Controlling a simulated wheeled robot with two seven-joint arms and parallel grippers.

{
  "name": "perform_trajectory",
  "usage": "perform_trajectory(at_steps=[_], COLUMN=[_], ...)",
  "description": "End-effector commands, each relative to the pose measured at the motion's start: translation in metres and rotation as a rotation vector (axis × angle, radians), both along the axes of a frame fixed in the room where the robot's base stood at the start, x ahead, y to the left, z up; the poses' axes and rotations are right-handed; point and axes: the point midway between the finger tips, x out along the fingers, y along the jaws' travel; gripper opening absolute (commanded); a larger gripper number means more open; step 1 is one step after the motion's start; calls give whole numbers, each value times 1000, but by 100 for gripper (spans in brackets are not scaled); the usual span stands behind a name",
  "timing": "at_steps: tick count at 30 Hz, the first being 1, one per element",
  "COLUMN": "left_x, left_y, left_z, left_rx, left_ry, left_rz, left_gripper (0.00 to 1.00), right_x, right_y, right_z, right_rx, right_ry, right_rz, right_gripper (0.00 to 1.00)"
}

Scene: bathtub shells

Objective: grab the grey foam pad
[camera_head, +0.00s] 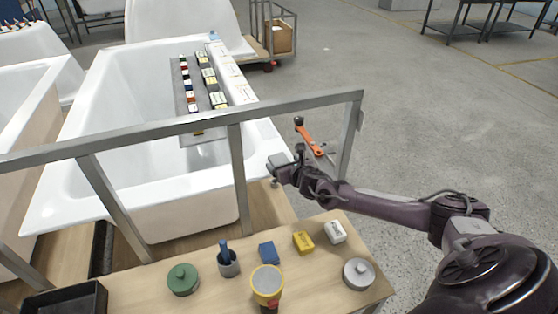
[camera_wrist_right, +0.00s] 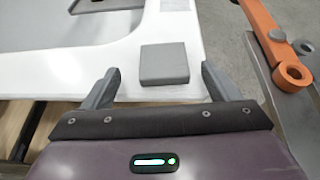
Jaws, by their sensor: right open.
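The grey foam pad (camera_wrist_right: 165,64) is a flat square block lying on the white bathtub rim (camera_wrist_right: 125,52) in the right wrist view. In the head view, a light grey block at the tub's near right corner, partly behind the gripper, looks like the same pad (camera_head: 278,158). My right gripper (camera_head: 281,172) is at that corner. Its fingers are open, one on each side of the pad's near edge in the wrist view, with clear gaps and nothing held. I cannot tell the exact height of the fingers over the rim. My left gripper is not in view.
A grey metal rail (camera_head: 210,119) crosses in front of the tub. An orange-handled tool (camera_head: 309,141) lies right of the gripper. The wooden bench (camera_head: 215,296) holds a green lidded pot (camera_head: 183,279), a blue block (camera_head: 268,253), a yellow block (camera_head: 303,242) and a white block (camera_head: 335,232).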

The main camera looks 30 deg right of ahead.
Motion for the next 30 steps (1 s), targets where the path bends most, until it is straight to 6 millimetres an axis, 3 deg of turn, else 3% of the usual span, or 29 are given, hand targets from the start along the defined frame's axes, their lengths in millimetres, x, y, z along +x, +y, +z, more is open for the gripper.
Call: perform_trajectory(at_steps=[9,19,30], left_x=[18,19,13], left_y=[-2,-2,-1], left_z=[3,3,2], left_rx=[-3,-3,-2], left_ry=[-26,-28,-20], left_rz=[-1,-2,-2], left_gripper=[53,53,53], right_x=[32,35,35], right_y=[-9,-10,-10], right_z=[-14,-15,-15], right_rx=[2,1,1], right_ry=[-1,0,0], right_rz=[-1,1,0], right_gripper=[82,82,35])
